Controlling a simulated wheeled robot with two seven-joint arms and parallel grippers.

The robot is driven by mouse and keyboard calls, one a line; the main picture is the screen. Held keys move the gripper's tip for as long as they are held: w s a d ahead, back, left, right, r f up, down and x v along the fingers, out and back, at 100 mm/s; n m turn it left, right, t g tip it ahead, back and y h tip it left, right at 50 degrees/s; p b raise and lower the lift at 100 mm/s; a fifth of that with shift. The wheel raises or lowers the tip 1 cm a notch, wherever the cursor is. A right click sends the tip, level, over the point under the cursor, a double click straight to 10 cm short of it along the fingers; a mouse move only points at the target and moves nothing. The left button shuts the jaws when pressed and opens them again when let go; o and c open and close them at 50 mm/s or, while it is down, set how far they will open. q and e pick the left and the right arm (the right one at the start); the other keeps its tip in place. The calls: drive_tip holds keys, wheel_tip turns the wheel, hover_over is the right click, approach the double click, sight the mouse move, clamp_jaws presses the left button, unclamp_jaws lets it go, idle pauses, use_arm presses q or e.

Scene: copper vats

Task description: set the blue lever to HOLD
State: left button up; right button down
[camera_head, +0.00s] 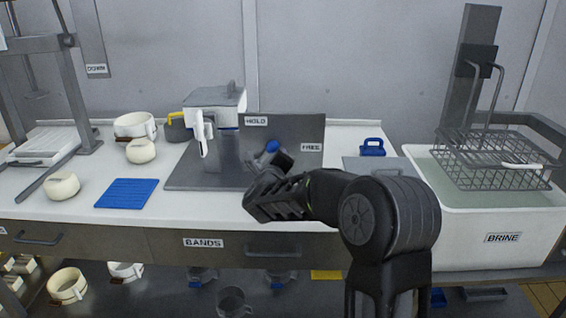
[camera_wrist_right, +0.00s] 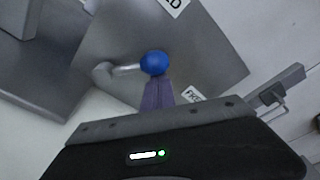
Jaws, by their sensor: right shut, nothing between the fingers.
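The blue lever's round knob (camera_head: 272,146) shows in front of the grey panel, between the HOLD label (camera_head: 256,121) and the FREE label (camera_head: 312,147). In the right wrist view the blue knob (camera_wrist_right: 155,63) sits on a short metal rod running from a grey pivot, pointing between the two labels. My right gripper (camera_head: 281,162) is shut and empty. Its fingertips (camera_wrist_right: 157,82) are right at the knob on the FREE side; I cannot tell whether they touch. The gripper and arm hide the lower panel. My left gripper is not in view.
A white-and-grey device (camera_head: 215,105) with a white handle stands left of the panel. A blue mat (camera_head: 127,193) and pale round cheeses (camera_head: 62,186) lie further left. A small blue-handled item (camera_head: 372,147) and the brine vat (camera_head: 500,225) with a wire basket (camera_head: 490,160) are at the right.

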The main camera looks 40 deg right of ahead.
sight(271, 147)
drive_tip(key=n, duration=0.1)
drive_tip(key=w+a+r+n, duration=0.1)
drive_tip(key=n, duration=0.1)
drive_tip(key=a+r+n, duration=0.1)
drive_tip(key=shift+w+r+h, duration=0.1)
drive_tip(key=shift+w+h, duration=0.15)
drive_tip(key=shift+h, duration=0.05)
drive_tip(key=shift+w+a+r+n, duration=0.2)
drive_tip(key=shift+w+a+n, duration=0.15)
drive_tip(key=shift+n, duration=0.55)
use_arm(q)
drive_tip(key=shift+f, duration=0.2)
use_arm(e)
drive_tip(key=shift+w+a+r, duration=0.2)
drive_tip(key=shift+a, duration=0.15)
